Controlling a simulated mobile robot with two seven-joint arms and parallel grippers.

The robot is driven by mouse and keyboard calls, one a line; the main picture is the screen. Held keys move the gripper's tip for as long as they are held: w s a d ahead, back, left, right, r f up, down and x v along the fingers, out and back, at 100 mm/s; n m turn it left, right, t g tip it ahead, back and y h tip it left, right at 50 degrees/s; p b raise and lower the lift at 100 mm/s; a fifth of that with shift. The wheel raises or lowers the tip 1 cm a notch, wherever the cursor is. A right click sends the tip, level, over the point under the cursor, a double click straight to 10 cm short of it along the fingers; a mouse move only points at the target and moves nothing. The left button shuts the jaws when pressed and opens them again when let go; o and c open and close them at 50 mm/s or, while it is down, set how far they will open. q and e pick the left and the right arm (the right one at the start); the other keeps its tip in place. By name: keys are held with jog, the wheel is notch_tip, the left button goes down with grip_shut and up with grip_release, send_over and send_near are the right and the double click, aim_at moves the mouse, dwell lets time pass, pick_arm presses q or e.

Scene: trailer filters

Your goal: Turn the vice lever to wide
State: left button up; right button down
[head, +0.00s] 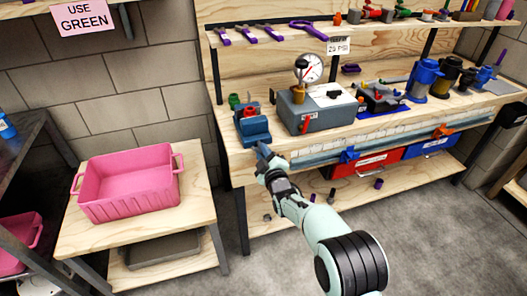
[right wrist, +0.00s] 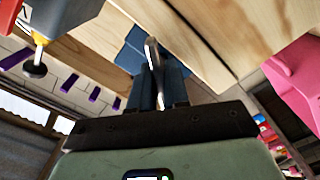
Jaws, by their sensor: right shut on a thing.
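The blue vice (head: 254,130) sits at the left front corner of the wooden workbench; its blue body also shows in the right wrist view (right wrist: 134,50). My right gripper (head: 264,154) is at the front of the vice, just below its jaw block. In the right wrist view my right gripper (right wrist: 160,88) is shut on the metal vice lever (right wrist: 152,52), which stands up between the fingers. The fingers hide the lever's lower part. In the head view the lever is too small to tell from the gripper. My left gripper is not in view.
A grey machine box (head: 318,110) with a pressure gauge (head: 308,68) stands right of the vice. A pink bin (head: 130,182) is on the low wooden table to the left. Red (head: 368,164) and blue bins hang under the bench. Open floor lies between table and bench.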

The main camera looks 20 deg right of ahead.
jog(key=n, duration=0.3)
jog(key=shift+n+p, duration=0.3)
jog(key=shift+p, duration=0.1)
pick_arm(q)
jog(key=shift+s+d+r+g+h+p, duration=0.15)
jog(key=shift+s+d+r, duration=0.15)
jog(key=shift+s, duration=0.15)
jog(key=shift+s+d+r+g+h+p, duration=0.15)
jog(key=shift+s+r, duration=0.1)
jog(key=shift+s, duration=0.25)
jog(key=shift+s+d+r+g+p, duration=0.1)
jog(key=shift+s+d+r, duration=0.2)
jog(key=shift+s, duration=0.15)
pick_arm(e)
jog(key=shift+n, duration=1.9)
jog(key=c, duration=1.2)
grip_release()
jog(key=shift+s, duration=0.1)
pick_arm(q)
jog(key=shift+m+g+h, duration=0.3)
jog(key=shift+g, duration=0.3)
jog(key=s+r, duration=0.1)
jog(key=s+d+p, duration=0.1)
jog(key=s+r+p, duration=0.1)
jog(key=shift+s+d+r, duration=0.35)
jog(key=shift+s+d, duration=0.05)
pick_arm(e)
jog(key=s, duration=1.3)
jog(key=shift+d, duration=0.3)
